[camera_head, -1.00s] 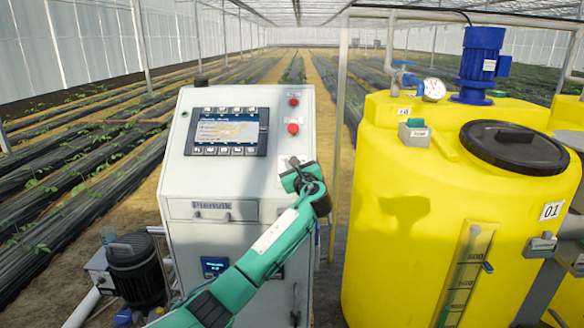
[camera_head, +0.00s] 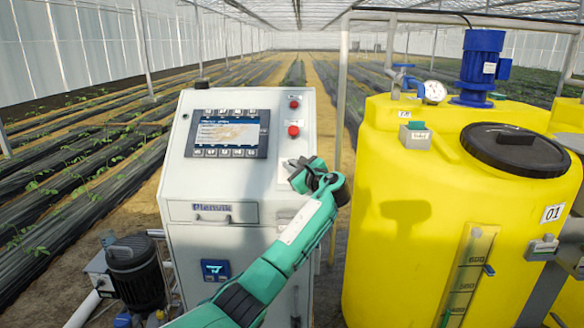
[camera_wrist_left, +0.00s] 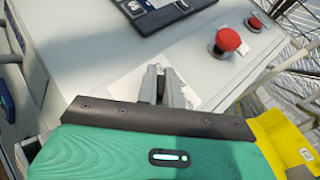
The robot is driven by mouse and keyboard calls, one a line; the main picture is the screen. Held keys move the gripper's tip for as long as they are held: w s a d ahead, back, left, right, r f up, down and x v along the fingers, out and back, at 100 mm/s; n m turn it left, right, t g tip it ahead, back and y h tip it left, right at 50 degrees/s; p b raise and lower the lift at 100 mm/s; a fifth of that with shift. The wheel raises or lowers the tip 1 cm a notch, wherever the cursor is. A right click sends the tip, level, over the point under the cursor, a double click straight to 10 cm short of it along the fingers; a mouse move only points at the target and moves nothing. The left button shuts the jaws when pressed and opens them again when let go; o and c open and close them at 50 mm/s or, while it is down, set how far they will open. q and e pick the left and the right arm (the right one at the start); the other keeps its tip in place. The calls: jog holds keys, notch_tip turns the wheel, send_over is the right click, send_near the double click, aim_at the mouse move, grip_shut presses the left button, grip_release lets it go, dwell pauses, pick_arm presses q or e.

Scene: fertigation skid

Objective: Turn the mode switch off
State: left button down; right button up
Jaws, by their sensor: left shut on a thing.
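The grey control cabinet (camera_head: 240,182) stands in the middle of the head view. My left gripper (camera_head: 294,172) is at the right part of its sloped panel, below the red buttons. In the left wrist view its grey fingers (camera_wrist_left: 160,80) are close together over a white label plate (camera_wrist_left: 126,84) on the panel. I cannot read the switch's position. My right gripper is in neither view.
A red mushroom button (camera_head: 293,130) and a smaller red button (camera_head: 294,104) sit above my gripper. A display screen (camera_head: 227,133) is left of it. A yellow tank (camera_head: 400,240) stands to the right, with a gap beside the cabinet.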

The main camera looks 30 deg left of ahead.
pick_arm(q)
jog(key=c, duration=1.5)
grip_release()
jog(key=shift+c, duration=0.2)
jog(key=shift+d, duration=0.1)
jog(key=shift+s+d+f, duration=0.1)
jog(key=shift+s+d, duration=0.05)
jog(key=shift+d, duration=0.1)
jog(key=b+v, duration=0.3)
jog(key=v, duration=1)
jog(key=shift+b, duration=0.4)
